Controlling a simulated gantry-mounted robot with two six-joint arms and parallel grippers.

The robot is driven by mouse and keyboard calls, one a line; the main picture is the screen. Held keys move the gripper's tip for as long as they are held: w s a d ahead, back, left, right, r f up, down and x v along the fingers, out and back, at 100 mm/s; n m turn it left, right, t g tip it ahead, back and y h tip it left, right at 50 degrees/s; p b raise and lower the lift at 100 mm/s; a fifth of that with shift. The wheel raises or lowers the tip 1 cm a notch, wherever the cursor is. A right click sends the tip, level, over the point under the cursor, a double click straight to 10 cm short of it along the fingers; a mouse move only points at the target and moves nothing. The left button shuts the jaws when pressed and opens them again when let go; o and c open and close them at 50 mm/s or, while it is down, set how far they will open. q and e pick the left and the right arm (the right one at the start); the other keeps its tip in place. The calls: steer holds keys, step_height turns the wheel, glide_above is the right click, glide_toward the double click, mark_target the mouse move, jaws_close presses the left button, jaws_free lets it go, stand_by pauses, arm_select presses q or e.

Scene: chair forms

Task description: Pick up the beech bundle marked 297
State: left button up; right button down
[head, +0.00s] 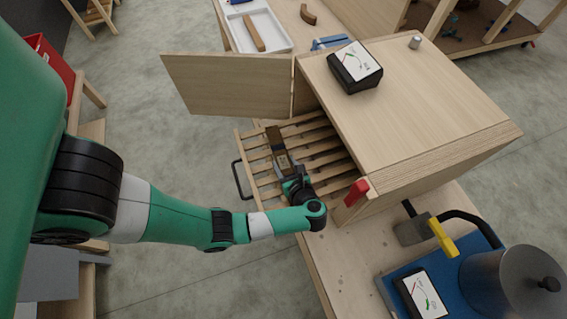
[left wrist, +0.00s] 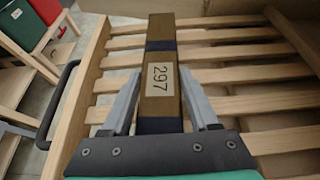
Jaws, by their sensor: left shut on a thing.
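The beech bundle marked 297 (left wrist: 161,50) is a long brown block with dark bands and a pale label reading 297 in the left wrist view. My left gripper (left wrist: 160,108) has a finger on each side of it and is shut on it. In the head view the bundle (head: 274,137) points away from my left gripper (head: 284,163), over the slatted rack (head: 257,180). I cannot tell whether the bundle touches the slats. My right gripper is not in view.
The slatted rack sticks out of a wooden cabinet (head: 420,95) whose door (head: 228,84) stands open. A black-framed display (head: 357,67) is on top. A red block (head: 356,191) is at the cabinet's near corner. A metal pot (head: 508,283) stands at lower right.

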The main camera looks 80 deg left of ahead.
mark_target(284, 166)
arm_select(q)
jaws_close()
steer(key=shift+r, duration=0.2)
steer(key=shift+r, duration=0.3)
step_height(284, 166, up, 3)
steer(key=shift+s+r+p, duration=0.1)
steer(key=shift+s+p, duration=0.05)
steer(key=shift+p, duration=0.6)
steer(key=s+r+p, duration=0.1)
steer(key=s+r, duration=0.3)
steer(key=s, duration=0.3)
steer(key=s+a+r+p, duration=0.1)
steer(key=s+r+p, duration=0.1)
steer(key=s+r, duration=0.3)
steer(key=shift+s+a, duration=0.2)
steer(key=shift+s, duration=0.65)
